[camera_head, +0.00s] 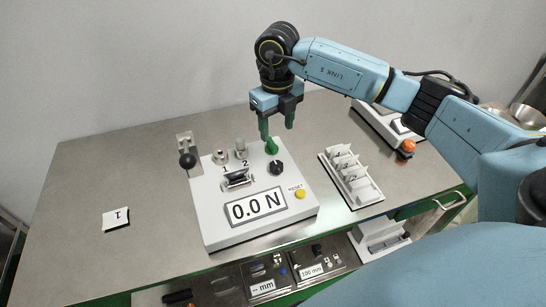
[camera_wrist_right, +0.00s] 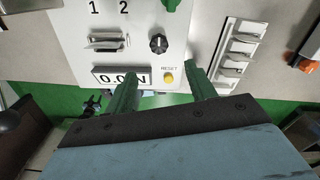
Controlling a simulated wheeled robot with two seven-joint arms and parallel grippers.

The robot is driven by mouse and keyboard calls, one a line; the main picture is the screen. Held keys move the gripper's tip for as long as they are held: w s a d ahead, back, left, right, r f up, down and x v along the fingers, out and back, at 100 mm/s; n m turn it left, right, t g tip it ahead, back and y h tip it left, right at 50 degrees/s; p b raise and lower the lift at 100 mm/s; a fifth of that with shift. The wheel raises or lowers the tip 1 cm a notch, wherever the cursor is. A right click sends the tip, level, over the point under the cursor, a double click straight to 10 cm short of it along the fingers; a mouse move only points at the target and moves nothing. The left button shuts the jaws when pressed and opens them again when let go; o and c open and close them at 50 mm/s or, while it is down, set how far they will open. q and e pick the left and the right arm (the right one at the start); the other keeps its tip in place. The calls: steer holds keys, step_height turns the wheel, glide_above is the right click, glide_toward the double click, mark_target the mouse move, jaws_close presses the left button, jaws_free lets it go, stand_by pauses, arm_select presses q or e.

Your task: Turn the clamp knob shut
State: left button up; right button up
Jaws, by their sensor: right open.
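A black round knob (camera_head: 277,168) with a light mark sits on the sloped top of a white tester box (camera_head: 225,208). The knob also shows in the right wrist view (camera_wrist_right: 158,43). A green piece (camera_head: 271,147) stands just behind it. I cannot tell for certain which is the clamp knob. My right gripper (camera_head: 277,133) is open and empty, with its green fingers pointing down above the back of the box. In the right wrist view its fingers (camera_wrist_right: 160,70) are apart, with the black knob showing beyond them. My left gripper is not in view.
The box also carries metal posts (camera_head: 240,149), a display reading 0.0 N (camera_head: 256,207) and a yellow reset button (camera_head: 300,194). A black ball lever (camera_head: 187,160) stands at left, a white rack (camera_head: 362,190) at right. A card (camera_head: 116,220) lies on the clear left table.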

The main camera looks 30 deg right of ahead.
mark_target(277, 164)
step_height(277, 164, down, 13)
steer(key=shift+s+r+b, duration=0.15)
steer(key=shift+r+b, duration=0.05)
steer(key=shift+b, duration=0.2)
steer(key=shift+c, duration=0.2)
steer(key=c, duration=0.9)
